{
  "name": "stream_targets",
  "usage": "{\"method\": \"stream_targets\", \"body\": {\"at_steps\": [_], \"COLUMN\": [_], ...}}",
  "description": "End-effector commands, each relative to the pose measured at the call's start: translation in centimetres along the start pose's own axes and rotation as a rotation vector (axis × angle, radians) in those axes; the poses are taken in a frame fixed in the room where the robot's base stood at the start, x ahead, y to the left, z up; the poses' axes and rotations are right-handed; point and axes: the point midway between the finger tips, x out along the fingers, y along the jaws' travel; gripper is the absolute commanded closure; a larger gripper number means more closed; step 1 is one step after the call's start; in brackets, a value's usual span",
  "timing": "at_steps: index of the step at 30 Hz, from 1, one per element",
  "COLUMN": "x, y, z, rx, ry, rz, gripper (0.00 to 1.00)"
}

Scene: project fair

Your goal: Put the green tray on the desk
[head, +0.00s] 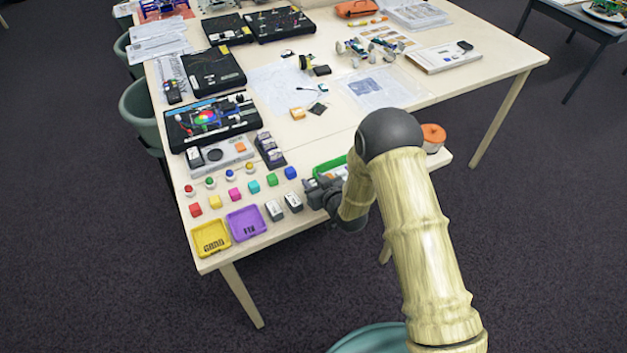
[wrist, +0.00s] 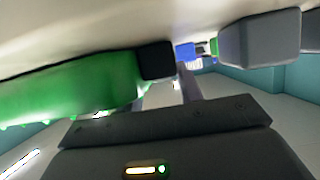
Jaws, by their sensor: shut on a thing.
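The green tray (head: 330,165) is on or just above the front edge of the white desk (head: 330,137), largely hidden by my arm and gripper. My gripper (head: 318,186) is shut on the green tray at its near side. In the wrist view the tray's green wall (wrist: 75,88) fills the left, blurred, against a dark fingertip (wrist: 156,60). I cannot tell whether the tray touches the desk top.
Left of my gripper are two grey blocks (head: 293,202), a purple tray (head: 246,222), a yellow tray (head: 211,238) and several coloured cubes. An orange-topped round container (head: 433,136) stands right of my arm. Electronics cases fill the desk's left side.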

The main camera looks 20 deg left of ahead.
Motion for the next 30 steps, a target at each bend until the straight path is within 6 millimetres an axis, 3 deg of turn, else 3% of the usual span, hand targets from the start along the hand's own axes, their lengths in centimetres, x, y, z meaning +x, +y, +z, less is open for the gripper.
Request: {"method": "stream_targets", "body": {"at_steps": [8, 9, 12, 24, 30], "x": [0.3, 0.2, 0.2, 0.0, -2.0], "y": [-0.4, -0.5, -0.6, -0.4, -0.2], "z": [0.2, 0.2, 0.2, -0.3, 0.1], "rx": [-0.004, -0.003, -0.003, -0.003, -0.001], "ry": [0.002, 0.0, -0.001, 0.0, -0.001], "rz": [-0.006, -0.007, -0.008, -0.006, -0.003], "gripper": [1.0, 0.58, 0.42, 0.42, 0.42]}}
